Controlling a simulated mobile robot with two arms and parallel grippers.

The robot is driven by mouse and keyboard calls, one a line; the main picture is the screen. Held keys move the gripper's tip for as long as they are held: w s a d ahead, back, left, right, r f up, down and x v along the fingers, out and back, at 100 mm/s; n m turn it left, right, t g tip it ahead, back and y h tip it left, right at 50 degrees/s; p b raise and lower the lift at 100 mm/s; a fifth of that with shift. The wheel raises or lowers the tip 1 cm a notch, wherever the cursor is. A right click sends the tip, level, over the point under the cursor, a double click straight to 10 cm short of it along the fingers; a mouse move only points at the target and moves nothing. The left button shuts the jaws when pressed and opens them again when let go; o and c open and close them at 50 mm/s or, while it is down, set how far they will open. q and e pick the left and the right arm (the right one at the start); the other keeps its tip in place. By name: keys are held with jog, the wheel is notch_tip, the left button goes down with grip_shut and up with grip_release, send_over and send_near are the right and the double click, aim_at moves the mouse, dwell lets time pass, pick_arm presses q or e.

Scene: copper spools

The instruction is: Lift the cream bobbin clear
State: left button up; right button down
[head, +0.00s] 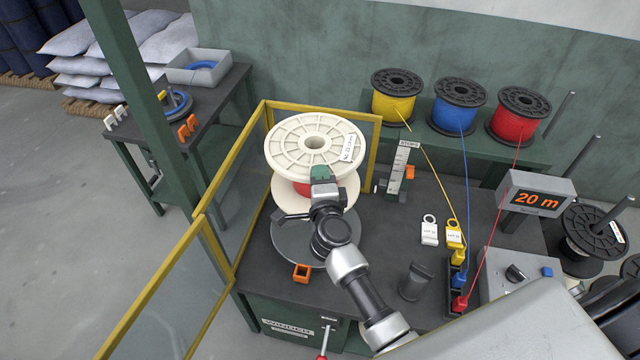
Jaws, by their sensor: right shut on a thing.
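The cream bobbin (296,131) is at the middle of the head view, with a white label on its top flange and red wire around its core. My right gripper (321,174) is shut on it at the near side, by the top flange's rim. The bobbin looks upright, over the grey disc (290,244) of the winder. The arm hides part of the lower flange and disc, and I cannot tell how large any gap between them is. My left gripper is not in view.
Yellow-framed clear guards (236,175) stand left of and behind the bobbin. A white scale post (397,170) stands to its right. Yellow (396,105), blue (455,115) and red (518,127) spools sit on the back shelf, their wires running to the front right. An orange clip (302,272) lies in front.

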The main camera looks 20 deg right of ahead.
jog(key=shift+r, duration=2.6)
